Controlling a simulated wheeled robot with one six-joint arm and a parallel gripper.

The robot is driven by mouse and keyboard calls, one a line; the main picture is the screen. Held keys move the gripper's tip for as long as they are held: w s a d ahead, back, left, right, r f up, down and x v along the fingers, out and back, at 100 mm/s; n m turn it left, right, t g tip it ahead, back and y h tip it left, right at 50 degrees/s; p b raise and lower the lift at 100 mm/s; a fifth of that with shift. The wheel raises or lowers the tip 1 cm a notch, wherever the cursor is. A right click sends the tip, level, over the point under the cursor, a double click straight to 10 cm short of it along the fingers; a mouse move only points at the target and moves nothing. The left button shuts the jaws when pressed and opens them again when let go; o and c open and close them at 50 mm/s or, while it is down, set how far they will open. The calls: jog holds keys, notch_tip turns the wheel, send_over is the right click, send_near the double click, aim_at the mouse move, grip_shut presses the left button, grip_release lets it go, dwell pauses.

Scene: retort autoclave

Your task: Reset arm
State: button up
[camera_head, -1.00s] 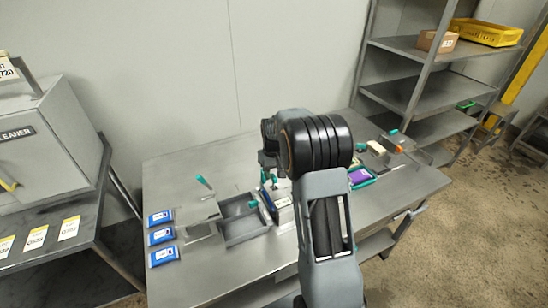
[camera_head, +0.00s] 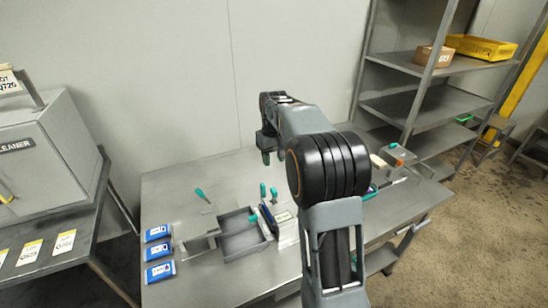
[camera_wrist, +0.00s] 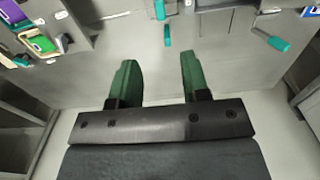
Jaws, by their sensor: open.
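My gripper (camera_wrist: 158,85) shows in the wrist view with its two green fingers apart and nothing between them. In the head view, my gripper (camera_head: 272,155) hangs above the back part of the steel table (camera_head: 190,285), clear of the things on it. My arm rises from the lower right and partly hides the table's right half.
Blue packs (camera_head: 160,271) lie at the table's left. A grey tray (camera_head: 240,240), a holder (camera_head: 283,225) and teal-handled tools (camera_head: 200,194) stand mid-table. A cleaner cabinet (camera_head: 40,160) is at left. A shelf rack (camera_head: 425,105) with a yellow crate (camera_head: 482,48) is at right.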

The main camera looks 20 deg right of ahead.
dwell(0.3)
jog(key=s+a+t, duration=0.2)
jog(key=s+a, duration=0.3)
jog(key=s, duration=0.6)
jog(key=s+a+t, duration=0.2)
jog(key=s+a, duration=0.3)
jog(key=s, duration=0.6)
jog(key=shift+s+a+f, duration=0.2)
jog(key=shift+s+a, duration=0.1)
jog(key=shift+a, duration=0.1)
jog(key=shift+d, duration=0.1)
